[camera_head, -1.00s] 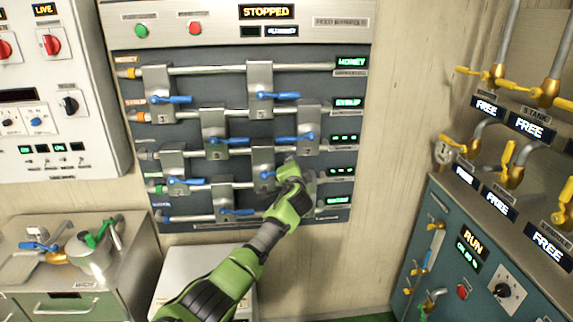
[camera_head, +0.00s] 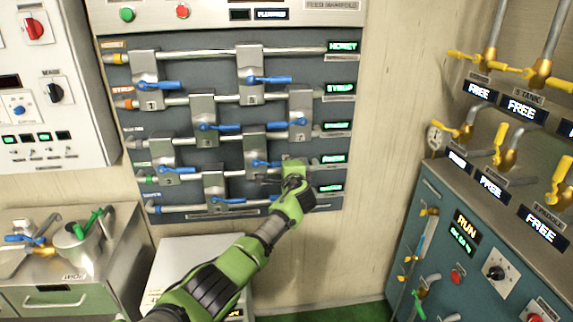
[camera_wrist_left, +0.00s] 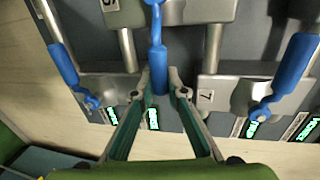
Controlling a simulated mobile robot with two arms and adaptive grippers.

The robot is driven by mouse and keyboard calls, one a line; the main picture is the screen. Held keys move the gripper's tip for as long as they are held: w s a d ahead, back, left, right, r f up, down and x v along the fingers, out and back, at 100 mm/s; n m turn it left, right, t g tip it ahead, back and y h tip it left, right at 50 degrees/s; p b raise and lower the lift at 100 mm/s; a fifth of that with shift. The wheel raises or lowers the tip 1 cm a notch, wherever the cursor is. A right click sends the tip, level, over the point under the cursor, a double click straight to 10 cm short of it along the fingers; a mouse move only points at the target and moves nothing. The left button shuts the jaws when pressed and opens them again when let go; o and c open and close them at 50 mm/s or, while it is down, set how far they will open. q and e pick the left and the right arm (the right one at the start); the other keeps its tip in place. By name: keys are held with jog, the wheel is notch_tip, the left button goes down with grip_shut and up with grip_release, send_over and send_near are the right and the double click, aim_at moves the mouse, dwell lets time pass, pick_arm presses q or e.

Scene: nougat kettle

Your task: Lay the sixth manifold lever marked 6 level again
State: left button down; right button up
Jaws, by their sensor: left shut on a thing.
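The sixth lever (camera_head: 263,163) is blue and sits on a metal plate in the lower middle of the manifold panel. In the head view it runs about level to the right, and its end is hidden by my left gripper (camera_head: 292,178). In the left wrist view the blue lever handle (camera_wrist_left: 158,62) lies between the two fingertips of my left gripper (camera_wrist_left: 163,84), which is shut on it. The number on its plate (camera_wrist_left: 195,8) is cut off at the top edge. My right gripper is not in view.
Lever 7 (camera_head: 300,122) is close above right, with its plate (camera_wrist_left: 208,97) beside the fingers. Other blue levers, such as lever 5 (camera_head: 270,79) and the bottom one (camera_head: 228,201), surround it. A teal cabinet (camera_head: 440,240) stands at right. The wall between is clear.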

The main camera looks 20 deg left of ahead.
pick_arm(q)
jog(key=shift+f, duration=0.15)
jog(key=c, duration=2)
grip_release()
jog(key=v, duration=1.2)
jog(key=shift+a, duration=0.1)
